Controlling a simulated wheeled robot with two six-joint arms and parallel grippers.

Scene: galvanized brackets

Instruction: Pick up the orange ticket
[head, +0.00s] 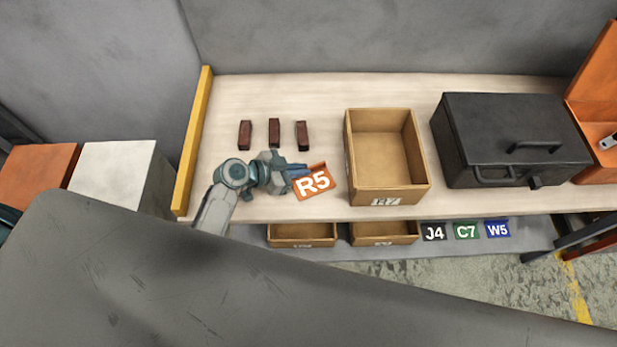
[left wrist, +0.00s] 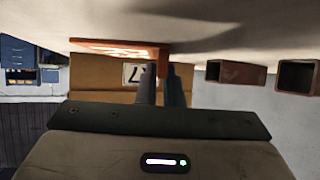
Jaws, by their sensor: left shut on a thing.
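The orange ticket (head: 313,183), marked R5 in white, is at the tip of my left gripper (head: 300,172) in the head view. The gripper is shut on the ticket's edge, low over the bench, left of the open cardboard box. In the left wrist view, which is upside down, the orange ticket (left wrist: 115,48) shows beyond the fingers of the gripper (left wrist: 162,75). I cannot tell whether the ticket touches the bench. My right gripper is not in view.
An open cardboard box (head: 352,165) stands right of the ticket. Several dark red blocks (head: 274,132) stand behind the gripper. A black case (head: 515,140) is further right. Small boxes (head: 303,241) and tickets J4 (head: 433,232), C7 (head: 466,230) and W5 (head: 497,229) are below the bench's front edge.

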